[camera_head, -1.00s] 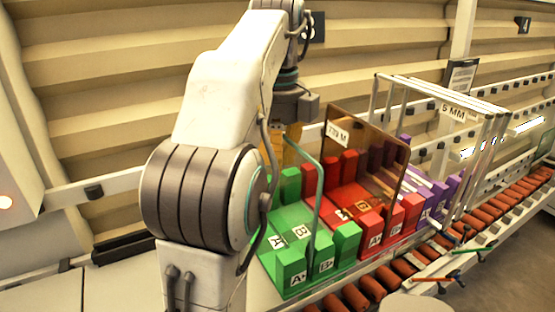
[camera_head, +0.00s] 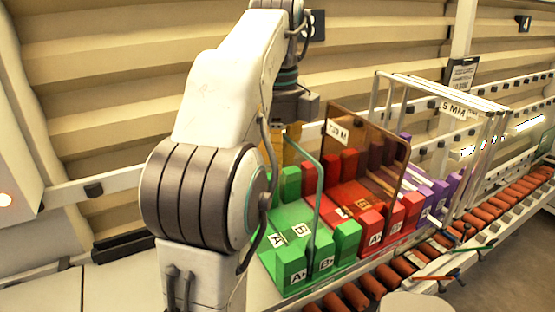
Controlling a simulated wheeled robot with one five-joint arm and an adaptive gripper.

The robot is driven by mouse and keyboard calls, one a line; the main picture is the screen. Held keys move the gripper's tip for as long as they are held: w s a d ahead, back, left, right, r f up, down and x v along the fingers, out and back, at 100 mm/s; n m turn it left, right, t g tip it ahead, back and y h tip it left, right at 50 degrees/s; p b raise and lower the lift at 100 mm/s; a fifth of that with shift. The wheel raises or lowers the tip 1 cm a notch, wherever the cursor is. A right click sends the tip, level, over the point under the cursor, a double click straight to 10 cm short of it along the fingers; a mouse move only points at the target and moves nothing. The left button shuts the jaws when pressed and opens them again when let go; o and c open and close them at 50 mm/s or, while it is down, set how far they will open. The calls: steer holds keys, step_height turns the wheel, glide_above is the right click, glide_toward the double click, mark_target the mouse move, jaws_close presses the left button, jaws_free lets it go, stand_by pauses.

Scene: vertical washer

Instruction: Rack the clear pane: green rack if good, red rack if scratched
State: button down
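The clear pane (camera_head: 304,163) stands upright at the green rack (camera_head: 288,228), on its right part by the slot marked B. Its greenish edge shows; I cannot make out any scratch on it. The red rack (camera_head: 372,205) is just to the right, with a brown tinted pane (camera_head: 360,150) standing upright in it, tagged 729 M. My gripper (camera_head: 280,150) has yellow fingers that point down behind the green rack, by the clear pane's upper left edge. My arm and the pane partly hide the fingers, so I cannot see whether they touch the pane or are open.
A purple rack (camera_head: 436,188) stands right of the red one.

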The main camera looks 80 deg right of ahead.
steer(key=shift+f+b, duration=0.5)
steer(key=shift+f, duration=0.15)
stand_by(1.0)
steer(key=c, duration=1.3)
jaws_free()
steer(key=shift+c, duration=0.2)
